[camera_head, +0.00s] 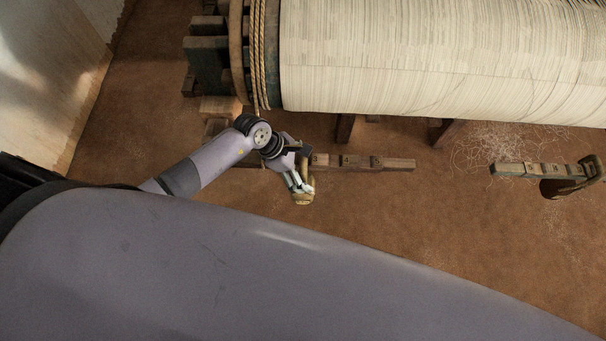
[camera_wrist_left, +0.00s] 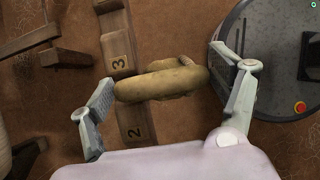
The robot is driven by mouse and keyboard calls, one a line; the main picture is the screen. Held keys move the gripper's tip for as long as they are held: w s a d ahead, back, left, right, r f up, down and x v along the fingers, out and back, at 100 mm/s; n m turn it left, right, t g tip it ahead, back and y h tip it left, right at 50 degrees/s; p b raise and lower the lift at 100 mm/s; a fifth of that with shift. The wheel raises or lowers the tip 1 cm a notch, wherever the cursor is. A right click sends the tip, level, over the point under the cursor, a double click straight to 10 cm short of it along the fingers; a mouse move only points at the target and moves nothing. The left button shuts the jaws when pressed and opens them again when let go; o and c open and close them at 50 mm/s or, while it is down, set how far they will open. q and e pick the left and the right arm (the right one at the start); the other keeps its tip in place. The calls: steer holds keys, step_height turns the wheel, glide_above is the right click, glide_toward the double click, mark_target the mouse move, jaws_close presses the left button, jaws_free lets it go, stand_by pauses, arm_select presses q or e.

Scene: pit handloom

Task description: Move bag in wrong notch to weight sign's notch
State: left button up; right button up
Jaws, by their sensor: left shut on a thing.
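My left gripper (camera_head: 299,184) is shut on a tan bag (camera_wrist_left: 165,84). In the left wrist view the bag lies between the two fingers, in front of a notched wooden bar (camera_wrist_left: 135,116) with plates reading 3 and 2. I cannot tell whether the bag still touches the bar. In the head view the bag (camera_head: 303,199) shows just below the gripper, at the left part of the bar (camera_head: 390,164). No weight sign is readable. My right gripper is not in view.
A large roll of pale warp threads (camera_head: 440,55) with rope (camera_head: 260,50) at its left end fills the top. A second notched bar (camera_head: 525,170) at the right carries a dark bag (camera_head: 560,188). Loose threads (camera_head: 500,143) lie on the brown floor. A wall stands at the left.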

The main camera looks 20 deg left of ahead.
mark_target(309, 161)
arm_select(q)
steer(key=shift+w+a+b, duration=0.2)
steer(key=shift+w+b, duration=0.15)
steer(key=shift+w, duration=0.45)
steer(key=shift+w+a+b, duration=0.2)
steer(key=shift+w+b, duration=0.15)
steer(key=shift+w, duration=0.45)
steer(key=shift+w+a+b, duration=0.2)
steer(key=shift+w+b, duration=0.15)
steer(key=shift+w, duration=0.45)
steer(key=shift+w+f, duration=0.1)
steer(key=shift+w, duration=0.05)
steer(key=shift+f+b, duration=0.65)
steer(key=shift+b, duration=0.15)
steer(key=shift+f+b, duration=0.25)
steer(key=shift+b, duration=0.1)
steer(key=o, duration=1.8)
steer(key=shift+f, duration=0.1)
steer(key=shift+o, duration=0.4)
steer(key=shift+s, duration=0.2)
